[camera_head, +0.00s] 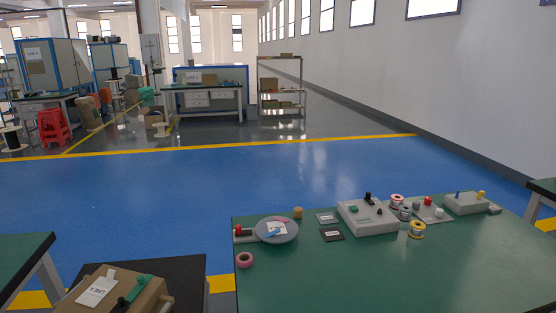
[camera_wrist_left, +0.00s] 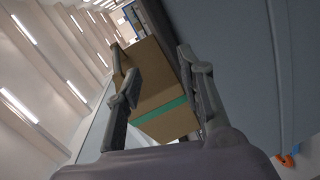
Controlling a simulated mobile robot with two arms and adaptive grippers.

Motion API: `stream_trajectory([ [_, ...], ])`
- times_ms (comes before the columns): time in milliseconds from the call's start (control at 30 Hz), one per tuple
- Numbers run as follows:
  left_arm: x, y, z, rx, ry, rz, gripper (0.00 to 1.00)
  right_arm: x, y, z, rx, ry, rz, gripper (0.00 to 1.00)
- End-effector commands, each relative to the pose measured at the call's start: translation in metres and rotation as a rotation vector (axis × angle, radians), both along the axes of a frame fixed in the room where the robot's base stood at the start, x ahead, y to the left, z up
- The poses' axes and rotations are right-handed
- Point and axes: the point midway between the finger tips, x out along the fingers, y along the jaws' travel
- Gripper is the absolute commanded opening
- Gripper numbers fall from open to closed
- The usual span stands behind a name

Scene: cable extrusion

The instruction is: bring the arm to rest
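My left gripper (camera_wrist_left: 163,88) shows in the left wrist view with its two fingers spread wide apart. A brown cardboard box with a green band (camera_wrist_left: 160,90) shows between and beyond the fingers. I see no clear grip on it, and whether a finger touches it cannot be told. Neither gripper shows in the head view, and my right gripper is in no view.
A green-topped table (camera_head: 330,275) at the lower right carries a round grey disc (camera_head: 277,230), a grey control box (camera_head: 368,217) and several spools. A cardboard box with a white label (camera_head: 118,290) stands at the lower left. The blue floor (camera_head: 200,195) beyond is clear.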

Motion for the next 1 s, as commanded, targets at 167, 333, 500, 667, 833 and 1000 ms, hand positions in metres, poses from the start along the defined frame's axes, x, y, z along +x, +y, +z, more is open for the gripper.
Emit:
stream_trajectory([
  [167,-0.047,-0.038,-0.122,0.3,0.366,-0.211,0.36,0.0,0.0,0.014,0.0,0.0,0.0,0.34],
  [333,-0.127,-0.068,-0.22,0.588,0.681,-0.515,0.36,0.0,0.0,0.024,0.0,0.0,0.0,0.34],
  [500,-0.228,-0.083,-0.287,0.841,0.932,-0.889,0.36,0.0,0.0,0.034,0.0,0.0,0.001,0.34],
  [667,-0.303,-0.083,-0.314,0.995,1.062,-1.183,0.36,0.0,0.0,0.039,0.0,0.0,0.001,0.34],
  [833,-0.337,-0.079,-0.322,1.058,1.111,-1.325,0.36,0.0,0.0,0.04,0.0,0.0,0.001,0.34],
  [1000,-0.338,-0.079,-0.322,1.059,1.112,-1.329,0.36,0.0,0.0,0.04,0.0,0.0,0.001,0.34],
])
